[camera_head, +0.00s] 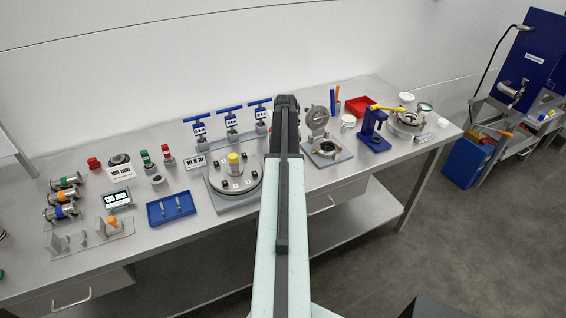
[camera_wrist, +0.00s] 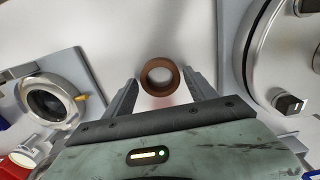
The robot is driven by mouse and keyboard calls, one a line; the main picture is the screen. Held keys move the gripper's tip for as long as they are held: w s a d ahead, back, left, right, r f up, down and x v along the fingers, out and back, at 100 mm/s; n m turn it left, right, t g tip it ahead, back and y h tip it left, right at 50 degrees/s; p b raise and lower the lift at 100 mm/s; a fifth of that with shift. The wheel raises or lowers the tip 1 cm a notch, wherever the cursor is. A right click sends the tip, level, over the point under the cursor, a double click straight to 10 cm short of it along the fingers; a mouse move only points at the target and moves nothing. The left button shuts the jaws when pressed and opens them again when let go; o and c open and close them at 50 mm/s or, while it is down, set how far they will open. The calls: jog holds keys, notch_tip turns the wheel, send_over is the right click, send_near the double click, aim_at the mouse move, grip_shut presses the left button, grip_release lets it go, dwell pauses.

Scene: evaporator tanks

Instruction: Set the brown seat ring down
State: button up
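The brown seat ring (camera_wrist: 146,87) is in the upper middle of the wrist view, with its round hole showing. My gripper (camera_wrist: 160,80) has its two dark fingers on either side of it, their tips close against the ring's left and right edges. The fingers look shut on the ring. How high the ring is above the pale bench top (camera_wrist: 125,35) is hard to tell. In the head view my gripper (camera_head: 285,103) is over the back of the bench, seen from behind, and the ring is hidden there.
A round grey flange plate (camera_head: 234,188) stands left of my arm, and an open hinged fitting on a grey base (camera_head: 340,155) stands right. Valves with blue handles (camera_head: 230,119) line the back. A blue press (camera_head: 373,130) is farther right. Bare bench surrounds the ring.

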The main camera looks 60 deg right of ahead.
jog(key=shift+o, duration=0.4)
notch_tip(320, 180, up, 12)
jog(key=p, duration=1.2)
jog(key=shift+r, duration=0.25)
